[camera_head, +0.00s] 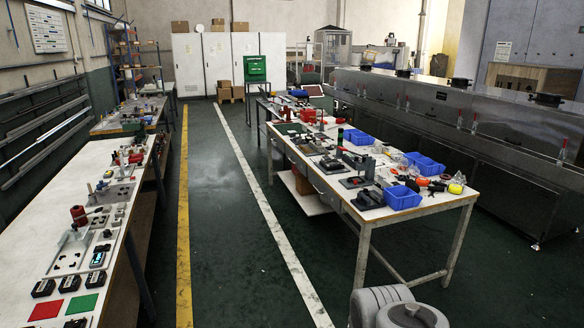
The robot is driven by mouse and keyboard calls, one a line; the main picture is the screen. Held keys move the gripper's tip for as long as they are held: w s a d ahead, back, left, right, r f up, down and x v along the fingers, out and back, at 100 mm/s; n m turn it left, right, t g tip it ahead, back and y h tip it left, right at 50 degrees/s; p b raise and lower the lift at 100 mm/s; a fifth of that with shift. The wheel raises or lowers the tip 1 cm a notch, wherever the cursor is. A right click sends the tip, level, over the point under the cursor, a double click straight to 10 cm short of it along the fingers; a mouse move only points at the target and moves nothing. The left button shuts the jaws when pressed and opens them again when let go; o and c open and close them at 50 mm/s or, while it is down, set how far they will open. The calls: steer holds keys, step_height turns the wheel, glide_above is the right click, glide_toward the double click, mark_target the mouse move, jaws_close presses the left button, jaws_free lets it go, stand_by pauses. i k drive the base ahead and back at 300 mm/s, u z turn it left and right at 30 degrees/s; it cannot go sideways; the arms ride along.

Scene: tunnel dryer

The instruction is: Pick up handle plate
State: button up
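I cannot tell for certain which piece is the handle plate. Several small plates and fixtures lie on the left bench (112,152) and on the right table (440,203), too small to make out. A grey plate with holes (70,258) lies at the near end of the left bench, next to a red-topped device (78,215). On the right table, dark flat fixtures (358,182) sit near its left edge. My gripper is not in view; only a grey rounded part of my own arm shows at the bottom right.
Blue bins (403,197) stand on the right table's near end. A red square (45,309) and a green square (81,304) lie on the left bench. The dark green aisle floor (215,200) between is clear. A long metal dryer (430,105) runs along the right.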

mark_target(377, 187)
steer(key=i, duration=3.75)
steer(key=u, duration=0.15)
